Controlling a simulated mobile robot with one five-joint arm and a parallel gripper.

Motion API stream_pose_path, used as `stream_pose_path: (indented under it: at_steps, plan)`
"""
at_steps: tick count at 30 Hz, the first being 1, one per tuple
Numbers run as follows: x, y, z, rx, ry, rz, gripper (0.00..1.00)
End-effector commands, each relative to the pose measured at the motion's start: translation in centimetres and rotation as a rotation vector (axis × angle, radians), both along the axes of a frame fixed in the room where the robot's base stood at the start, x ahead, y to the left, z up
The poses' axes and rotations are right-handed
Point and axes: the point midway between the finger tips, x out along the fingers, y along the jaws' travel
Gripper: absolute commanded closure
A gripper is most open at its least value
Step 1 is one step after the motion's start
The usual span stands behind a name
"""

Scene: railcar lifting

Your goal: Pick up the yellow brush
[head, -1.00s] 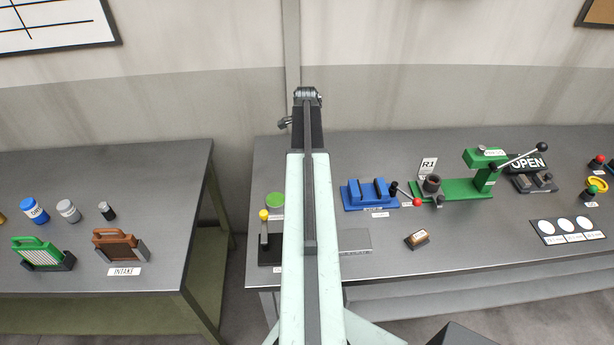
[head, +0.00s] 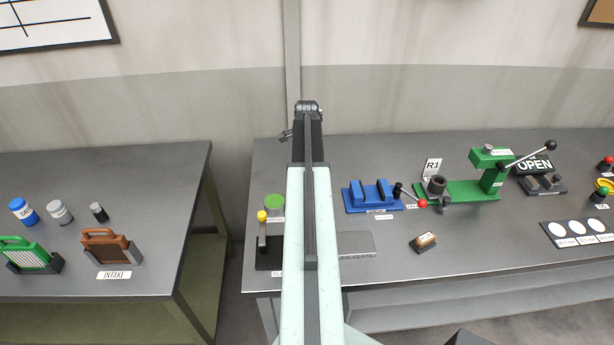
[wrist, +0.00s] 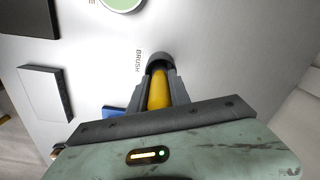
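In the wrist view, the yellow brush (wrist: 159,91) shows as a yellow handle between the two dark fingers of my gripper (wrist: 159,82). Its far end points at a dark round piece (wrist: 157,60) beside the printed word BRUSH (wrist: 138,61). The fingers lie close along both sides of the handle; whether they press on it I cannot tell. I also cannot tell whether the brush is clear of the surface. In the head view my arm covers this spot, and neither brush nor fingertips can be made out.
On the right bench stand a yellow-knobbed post (head: 262,217), a green disc (head: 274,201), a blue fixture (head: 371,195), a green press (head: 489,170) and a small wood-topped block (head: 424,241). The left table holds a brown framed panel (head: 107,247). A gap separates the tables.

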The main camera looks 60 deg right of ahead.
Motion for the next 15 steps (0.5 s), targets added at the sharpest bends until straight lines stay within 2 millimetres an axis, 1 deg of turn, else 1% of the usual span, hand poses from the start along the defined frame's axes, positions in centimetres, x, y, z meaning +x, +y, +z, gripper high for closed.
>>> stream_pose_path:
  at_steps: [10,13,15]
  plan:
    - [0.0,0.0,0.3,0.000,0.000,-0.001,1.00]
    - [-0.1,0.0,1.2,0.000,0.000,-0.001,1.00]
    - [0.0,0.0,2.3,0.000,0.000,-0.001,1.00]
